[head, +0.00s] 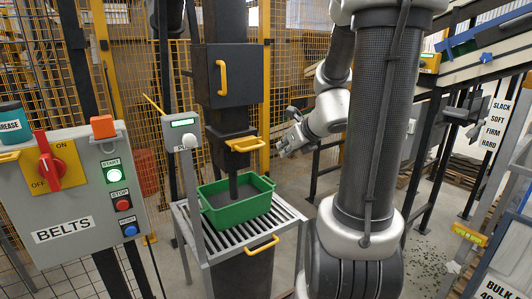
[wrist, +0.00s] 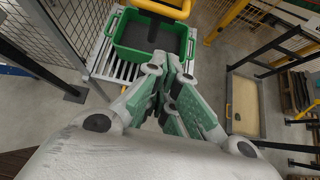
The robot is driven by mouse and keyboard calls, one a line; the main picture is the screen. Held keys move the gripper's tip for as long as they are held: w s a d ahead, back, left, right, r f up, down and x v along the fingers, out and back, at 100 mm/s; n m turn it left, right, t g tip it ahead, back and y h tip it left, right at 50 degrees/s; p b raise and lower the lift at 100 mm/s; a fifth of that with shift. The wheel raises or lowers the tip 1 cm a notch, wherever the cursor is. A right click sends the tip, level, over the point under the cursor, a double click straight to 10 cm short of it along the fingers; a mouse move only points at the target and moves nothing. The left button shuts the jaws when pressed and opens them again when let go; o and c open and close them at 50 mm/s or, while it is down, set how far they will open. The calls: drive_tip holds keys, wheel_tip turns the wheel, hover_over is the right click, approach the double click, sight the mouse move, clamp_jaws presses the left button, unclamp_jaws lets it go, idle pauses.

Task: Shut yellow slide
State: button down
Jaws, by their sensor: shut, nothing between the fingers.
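The yellow slide (head: 244,145) sticks out at the foot of a dark upright chute (head: 225,100), above a green crate (head: 238,208). A dark column hangs from the chute down into the crate. In the wrist view a yellow part, likely the slide (wrist: 163,8), shows at the top edge above the green crate (wrist: 128,45), which holds dark material. My gripper (head: 284,149) is to the right of the slide in the head view, apart from it. In the wrist view my gripper (wrist: 172,66) has its fingers together and empty. How far the slide stands out is hard to tell.
The crate sits on a slatted metal stand (head: 205,237) with a yellow handle (head: 262,245). A small post with a green display (head: 182,123) stands to its left. A grey BELTS control box (head: 75,195) is at far left. Yellow mesh fencing stands behind.

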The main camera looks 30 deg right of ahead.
sight(257, 146)
drive_tip(key=w+f, duration=0.5)
drive_tip(key=w, duration=0.6)
drive_tip(key=shift+a, duration=0.25)
drive_tip(key=w, duration=0.5)
drive_tip(key=shift+w+a, duration=0.1)
drive_tip(key=shift+w, duration=0.05)
drive_tip(key=shift+w+r, duration=0.15)
drive_tip(key=shift+w, duration=0.1)
